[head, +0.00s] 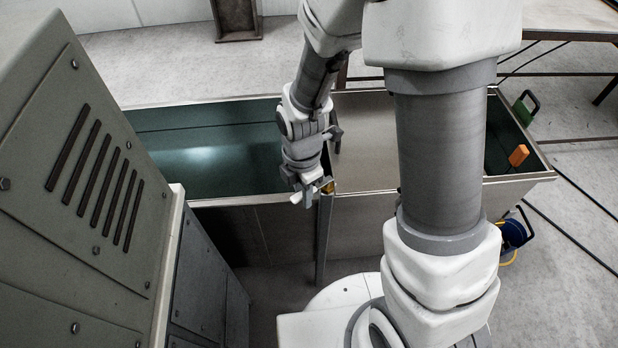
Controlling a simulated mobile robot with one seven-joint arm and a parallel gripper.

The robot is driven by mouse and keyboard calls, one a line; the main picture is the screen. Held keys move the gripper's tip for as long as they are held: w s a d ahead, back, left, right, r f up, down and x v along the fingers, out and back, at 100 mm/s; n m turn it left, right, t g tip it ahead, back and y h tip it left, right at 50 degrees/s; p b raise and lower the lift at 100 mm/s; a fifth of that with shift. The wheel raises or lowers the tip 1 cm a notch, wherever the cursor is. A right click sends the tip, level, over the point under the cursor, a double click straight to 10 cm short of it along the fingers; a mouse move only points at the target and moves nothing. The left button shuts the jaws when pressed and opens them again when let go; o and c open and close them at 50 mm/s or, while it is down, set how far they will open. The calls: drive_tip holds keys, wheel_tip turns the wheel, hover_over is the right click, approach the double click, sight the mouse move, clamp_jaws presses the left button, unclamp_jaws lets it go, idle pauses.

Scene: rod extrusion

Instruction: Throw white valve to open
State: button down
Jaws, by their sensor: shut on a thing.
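My gripper (311,188) points down at the front edge of the trough, near the middle of the head view. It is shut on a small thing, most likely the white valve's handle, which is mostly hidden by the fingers. A small pale piece (296,198) shows just left of the fingers; I cannot tell whether it is valve handle or finger. A small brass-coloured fitting (329,187) sits right beside the fingers, at the top of a grey upright post (324,240). The valve's angle cannot be made out.
A long metal trough (225,201) with dark green water runs behind the gripper. A grey-green louvred cabinet (70,120) stands close on the left. At the right end are an orange handle (518,155), a green handle (523,112) and a blue reel (513,234). Cables cross the floor.

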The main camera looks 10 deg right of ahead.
drive_tip(key=shift+s+d+n, duration=0.35)
drive_tip(key=shift+s+n, duration=0.15)
drive_tip(key=shift+n, duration=0.5)
drive_tip(key=shift+p, duration=0.35)
drive_tip(key=shift+s+d+n+p, duration=0.4)
drive_tip(key=shift+n+p, duration=0.05)
drive_tip(key=shift+n, duration=0.55)
drive_tip(key=shift+s+d+n+p, duration=0.4)
drive_tip(key=shift+n+p, duration=0.25)
drive_tip(key=shift+n, duration=0.35)
drive_tip(key=shift+d, duration=0.1)
